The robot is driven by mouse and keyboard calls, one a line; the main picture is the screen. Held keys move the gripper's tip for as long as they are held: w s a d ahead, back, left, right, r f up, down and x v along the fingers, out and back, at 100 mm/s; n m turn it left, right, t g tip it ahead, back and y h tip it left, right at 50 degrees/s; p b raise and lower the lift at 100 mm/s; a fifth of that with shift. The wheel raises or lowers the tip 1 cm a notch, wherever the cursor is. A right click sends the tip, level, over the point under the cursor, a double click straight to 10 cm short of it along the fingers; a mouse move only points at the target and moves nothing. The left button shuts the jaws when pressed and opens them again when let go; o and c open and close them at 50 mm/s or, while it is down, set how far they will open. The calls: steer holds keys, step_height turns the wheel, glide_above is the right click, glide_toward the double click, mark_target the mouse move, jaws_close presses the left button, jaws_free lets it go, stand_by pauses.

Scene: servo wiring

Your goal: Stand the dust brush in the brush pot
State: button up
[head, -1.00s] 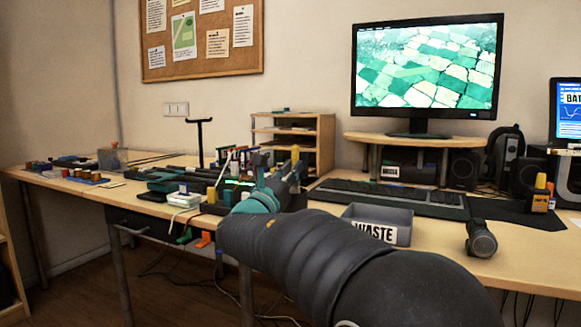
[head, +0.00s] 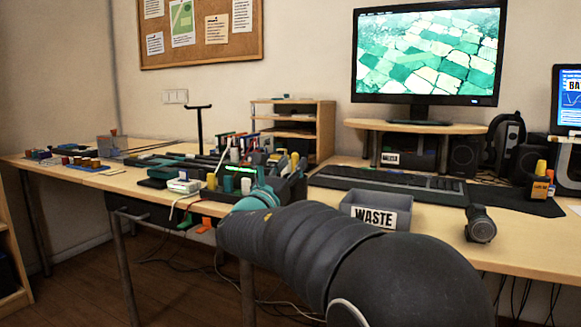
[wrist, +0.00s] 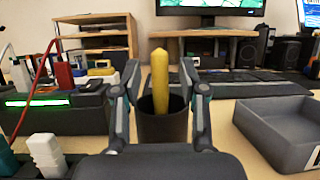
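The dust brush shows as a yellow handle (wrist: 160,82), which stands about upright in the wrist view. Its lower end is hidden inside a dark round pot (wrist: 163,127), which I take for the brush pot. My gripper (wrist: 160,75) has one finger on each side of the handle, with a clear gap to both, so it is open. The pot's lower part is hidden behind my gripper's body. In the head view a small yellow top (head: 295,159) shows just beyond my gripper (head: 258,190); my arm hides much of that spot.
A grey waste bin (head: 376,213) stands right of my gripper, with a dark cylinder (head: 480,224) farther right. The keyboard (head: 390,184) lies behind. A dark unit with a lit green strip (wrist: 38,103) and plugs stands close on the left.

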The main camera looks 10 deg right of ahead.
steer(key=v, duration=1.2)
steer(key=shift+s+a, duration=0.1)
steer(key=shift+a, duration=0.05)
stand_by(0.6)
